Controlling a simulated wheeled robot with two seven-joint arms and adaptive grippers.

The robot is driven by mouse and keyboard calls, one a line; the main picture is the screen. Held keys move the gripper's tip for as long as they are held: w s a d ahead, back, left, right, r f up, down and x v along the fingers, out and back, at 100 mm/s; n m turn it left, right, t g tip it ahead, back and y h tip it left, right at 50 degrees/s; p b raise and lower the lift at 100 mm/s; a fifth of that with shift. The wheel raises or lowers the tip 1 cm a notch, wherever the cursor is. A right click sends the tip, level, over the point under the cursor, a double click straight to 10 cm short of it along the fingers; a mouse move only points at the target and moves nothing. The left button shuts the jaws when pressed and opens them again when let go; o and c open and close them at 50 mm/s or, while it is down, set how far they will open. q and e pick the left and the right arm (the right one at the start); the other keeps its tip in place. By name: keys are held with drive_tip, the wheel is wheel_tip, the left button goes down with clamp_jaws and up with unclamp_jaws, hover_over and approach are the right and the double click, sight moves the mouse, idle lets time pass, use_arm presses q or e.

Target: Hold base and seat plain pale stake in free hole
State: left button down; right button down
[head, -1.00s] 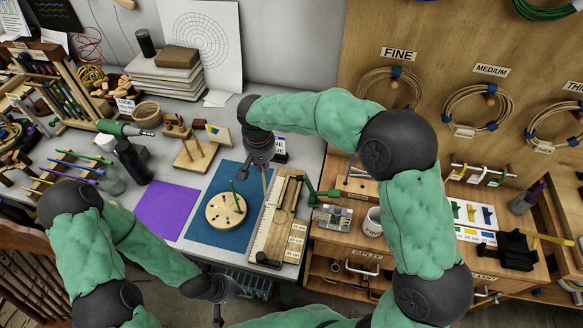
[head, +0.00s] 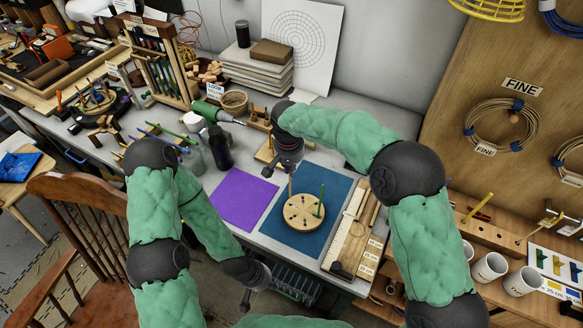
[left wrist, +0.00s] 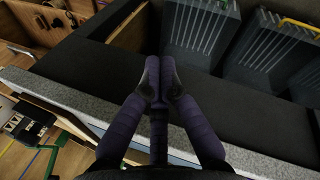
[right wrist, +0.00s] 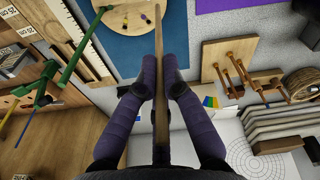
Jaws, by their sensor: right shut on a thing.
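The round wooden base (head: 304,214) lies on the blue mat (head: 334,188), with dark holes in its top. A green stake (head: 321,200) stands upright near its right side. My right gripper (head: 287,168) is shut on a pale stake (head: 290,187), held upright near the base's far left rim. In the right wrist view the pale stake (right wrist: 159,60) runs between the fingers, and the base (right wrist: 118,20) shows partly at the top. I cannot tell how high its lower end is. My left gripper (head: 246,300) is empty with fingertips together (left wrist: 158,80), low off the table's front edge, away from the base.
A purple sheet (head: 243,199) lies left of the mat, and a wooden ruler board (head: 352,235) lies right of it. Wooden blocks with pegs (right wrist: 240,75) stand behind the mat. A dark bottle (head: 219,148) and a green tool (head: 209,111) are further left.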

sight(288, 214)
use_arm(q)
drive_tip(key=shift+n, duration=0.7)
drive_tip(key=w+d+r, duration=0.1)
drive_tip(key=w+r, duration=0.1)
drive_tip(key=w+d+r, duration=0.1)
drive_tip(key=w+r, duration=0.1)
drive_tip(key=w, duration=0.1)
drive_tip(key=w+d+r, duration=0.2)
drive_tip(key=shift+w+r, duration=0.2)
drive_tip(key=shift+r, duration=0.15)
drive_tip(key=w+n, duration=0.2)
drive_tip(key=w+r+n, duration=0.1)
drive_tip(key=w+n, duration=0.1)
drive_tip(key=n, duration=0.1)
drive_tip(key=w+a+r+n, duration=0.1)
drive_tip(key=w+n, duration=0.1)
drive_tip(key=w, duration=0.1)
drive_tip(key=shift+r, duration=0.1)
drive_tip(key=w+r+n, duration=0.2)
drive_tip(key=w+n, duration=0.1)
drive_tip(key=w+r+n+h, duration=0.1)
drive_tip(key=w+r+n, duration=0.1)
drive_tip(key=w+n, duration=0.1)
drive_tip(key=w+r+n+t, duration=0.1)
drive_tip(key=w+r+n, duration=0.1)
drive_tip(key=w+n, duration=0.1)
drive_tip(key=shift+a+n+h, duration=0.15)
drive_tip(key=shift+n+h, duration=0.15)
drive_tip(key=shift+n, duration=0.1)
drive_tip(key=shift+f, duration=2.2)
